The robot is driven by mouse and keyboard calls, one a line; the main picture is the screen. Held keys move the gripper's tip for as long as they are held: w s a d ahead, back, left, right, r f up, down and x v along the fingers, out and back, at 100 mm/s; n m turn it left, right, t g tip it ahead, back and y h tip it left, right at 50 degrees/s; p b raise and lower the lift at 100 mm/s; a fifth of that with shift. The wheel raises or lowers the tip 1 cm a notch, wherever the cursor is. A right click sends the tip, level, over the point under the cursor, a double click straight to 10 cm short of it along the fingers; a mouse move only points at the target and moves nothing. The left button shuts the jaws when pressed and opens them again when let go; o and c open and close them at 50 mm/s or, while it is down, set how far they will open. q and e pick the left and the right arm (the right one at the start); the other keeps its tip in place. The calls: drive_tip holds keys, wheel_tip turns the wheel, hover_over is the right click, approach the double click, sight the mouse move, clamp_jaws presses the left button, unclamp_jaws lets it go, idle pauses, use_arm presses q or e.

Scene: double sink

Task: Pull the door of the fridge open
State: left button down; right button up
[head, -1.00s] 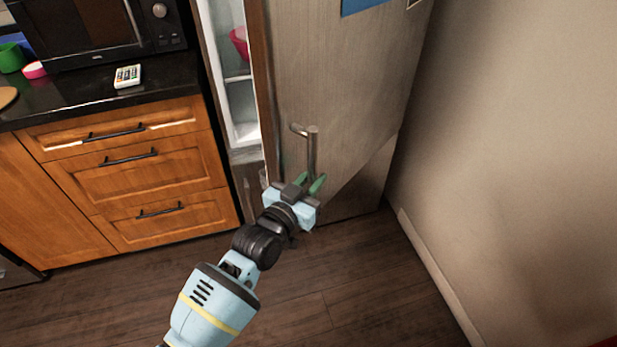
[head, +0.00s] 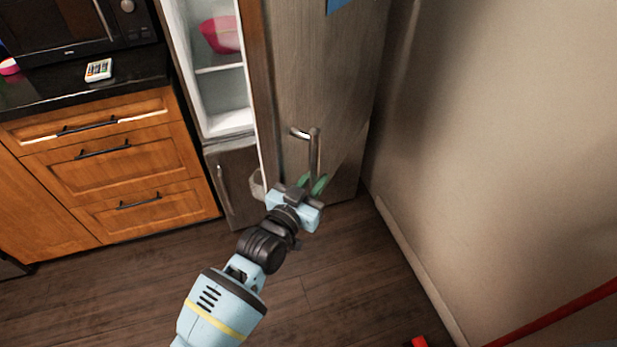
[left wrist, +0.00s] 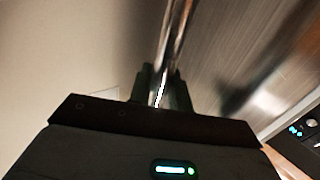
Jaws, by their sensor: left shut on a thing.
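The fridge door (head: 335,75) is a grey wood-grain panel standing partly open, with the white fridge interior (head: 228,95) showing at its left. A metal bar handle (head: 315,150) stands out from the door. My left gripper (head: 312,185), with green fingertips, is shut on the lower part of the handle. In the left wrist view the handle (left wrist: 172,50) runs up from between the dark fingers (left wrist: 162,88). My right gripper is in neither view.
A pink bowl (head: 220,35) sits on a fridge shelf. Wooden drawers (head: 115,160) and a black counter (head: 130,68) are at the left. A beige wall (head: 500,150) stands close on the right. Dark floor (head: 330,270) is clear in front. A red bar (head: 560,315) shows at lower right.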

use_arm(q)
drive_tip(key=shift+s+d, duration=0.2)
drive_tip(key=shift+d, duration=0.3)
drive_tip(key=c, duration=1.3)
unclamp_jaws()
drive_tip(key=shift+c, duration=0.2)
drive_tip(key=v, duration=0.8)
